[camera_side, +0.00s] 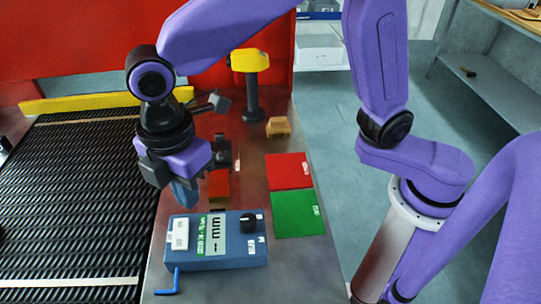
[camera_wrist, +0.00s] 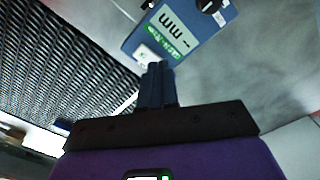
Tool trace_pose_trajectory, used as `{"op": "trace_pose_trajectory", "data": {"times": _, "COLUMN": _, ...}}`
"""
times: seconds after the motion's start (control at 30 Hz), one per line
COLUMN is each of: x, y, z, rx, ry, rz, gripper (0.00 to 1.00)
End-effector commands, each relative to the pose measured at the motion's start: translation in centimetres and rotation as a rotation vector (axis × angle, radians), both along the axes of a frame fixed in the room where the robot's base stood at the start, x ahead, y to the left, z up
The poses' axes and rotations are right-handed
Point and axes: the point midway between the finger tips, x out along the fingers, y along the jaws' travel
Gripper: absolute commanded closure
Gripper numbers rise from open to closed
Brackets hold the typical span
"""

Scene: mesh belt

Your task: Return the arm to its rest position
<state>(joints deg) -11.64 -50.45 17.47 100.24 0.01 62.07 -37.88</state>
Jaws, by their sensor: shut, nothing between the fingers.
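My gripper (camera_side: 186,192) hangs from the purple arm above the back left part of the blue control box. In the wrist view its blue fingers (camera_wrist: 157,70) are together with nothing between them. The blue control box (camera_side: 218,262) has a display, a black knob (camera_side: 248,222) and a white switch plate at its left. It also shows in the wrist view (camera_wrist: 207,45), past the fingertips. Whether the fingers touch the box is hard to tell; they seem to be above it.
A black mesh belt (camera_side: 80,190) runs along the left. A red pad (camera_side: 289,171) and a green pad (camera_side: 298,213) lie right of the box. A yellow-headed post (camera_side: 251,75) and a small wooden block (camera_side: 278,126) stand behind. A blue hooked rod (camera_side: 168,284) lies in front.

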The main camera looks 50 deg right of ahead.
Motion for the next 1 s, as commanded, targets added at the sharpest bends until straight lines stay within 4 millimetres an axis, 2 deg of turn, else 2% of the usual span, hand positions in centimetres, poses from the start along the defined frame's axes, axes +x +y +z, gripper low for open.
{"op": "trace_pose_trajectory", "data": {"times": 0.03, "x": -0.3, "y": -1.9, "z": 0.3, "rx": 0.002, "ry": -0.001, "rz": -0.035, "gripper": 1.0}}
{"op": "trace_pose_trajectory", "data": {"times": 0.37, "x": -4.2, "y": -13.5, "z": 0.5, "rx": 0.012, "ry": -0.002, "rz": -0.282, "gripper": 1.0}}
{"op": "trace_pose_trajectory", "data": {"times": 0.7, "x": -10.3, "y": -24.8, "z": -0.7, "rx": 0.024, "ry": -0.002, "rz": -0.528, "gripper": 1.0}}
{"op": "trace_pose_trajectory", "data": {"times": 0.83, "x": -12.3, "y": -27.6, "z": -1.3, "rx": 0.027, "ry": -0.002, "rz": -0.598, "gripper": 1.0}}
{"op": "trace_pose_trajectory", "data": {"times": 1.0, "x": -13.6, "y": -29.4, "z": -1.8, "rx": 0.029, "ry": 0.0, "rz": -0.643, "gripper": 1.0}}
